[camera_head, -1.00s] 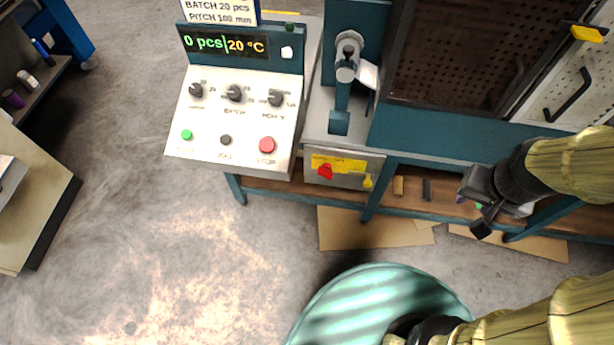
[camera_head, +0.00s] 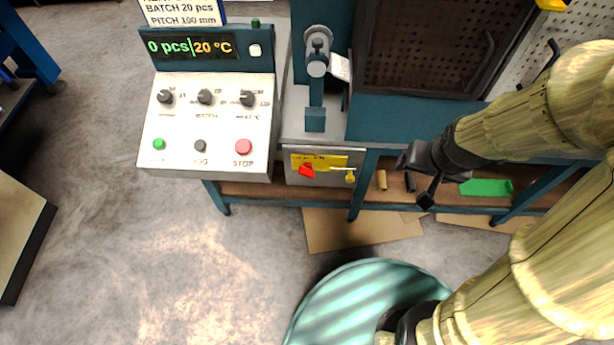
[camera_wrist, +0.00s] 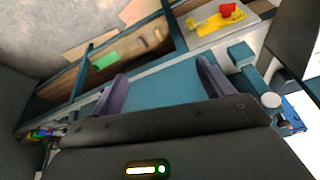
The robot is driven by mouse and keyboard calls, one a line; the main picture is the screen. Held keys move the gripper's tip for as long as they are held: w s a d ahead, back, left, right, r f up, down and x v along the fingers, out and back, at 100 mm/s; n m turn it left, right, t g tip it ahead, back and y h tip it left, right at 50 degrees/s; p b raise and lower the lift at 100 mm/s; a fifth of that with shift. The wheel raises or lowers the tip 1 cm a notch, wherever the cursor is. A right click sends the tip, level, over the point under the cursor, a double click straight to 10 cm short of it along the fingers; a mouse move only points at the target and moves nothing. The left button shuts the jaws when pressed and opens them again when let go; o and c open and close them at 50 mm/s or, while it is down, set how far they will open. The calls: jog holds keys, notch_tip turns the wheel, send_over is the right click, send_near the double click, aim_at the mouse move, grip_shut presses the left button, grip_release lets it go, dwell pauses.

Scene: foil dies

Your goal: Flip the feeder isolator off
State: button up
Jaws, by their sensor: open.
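The feeder isolator is a red handle (camera_head: 306,171) on a yellow plate, on the front of a grey box (camera_head: 325,181) under the bench top. The handle is tilted in the head view, and its label is too small to read. The red handle also shows in the wrist view (camera_wrist: 229,10), at the top right, beyond the right finger. My gripper (camera_head: 415,181) is in front of the bench, to the right of the grey box and apart from it. In the wrist view my gripper (camera_wrist: 160,84) has its two fingers wide apart with nothing between them.
A yellow padlock-like piece (camera_head: 350,176) hangs right of the handle. The control panel (camera_head: 190,120) with knobs and buttons stands left of the box. A lower shelf holds a green piece (camera_head: 486,187) and small cylinders.

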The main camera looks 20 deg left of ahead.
jog(key=w+a+f+t+y+b, duration=0.1)
jog(key=w+a+f+t+b, duration=0.1)
jog(key=w+a+f+b, duration=0.3)
jog(key=a+f+t+b, duration=0.1)
jog(key=a+f+b, duration=0.3)
jog(key=f, duration=0.4)
jog(key=m+t+y+b, duration=0.25)
jog(key=t+b, duration=0.45)
jog(key=b, duration=1.4)
send_near(307, 176)
jog(key=d+r, duration=0.4)
jog(key=s+a+f+m+t+b, duration=0.1)
jog(key=s+a+f+t+b, duration=0.2)
jog(key=s+f+b, duration=0.3)
jog(key=f+b, duration=0.1)
jog(key=b, duration=0.2)
jog(key=shift+s+t, duration=0.2)
jog(key=shift+t, duration=0.1)
jog(key=shift+w+m, duration=0.1)
jog(key=shift+m, duration=0.15)
jog(key=b+x, duration=0.3)
jog(key=x, duration=1.4)
jog(key=shift+w, duration=0.1)
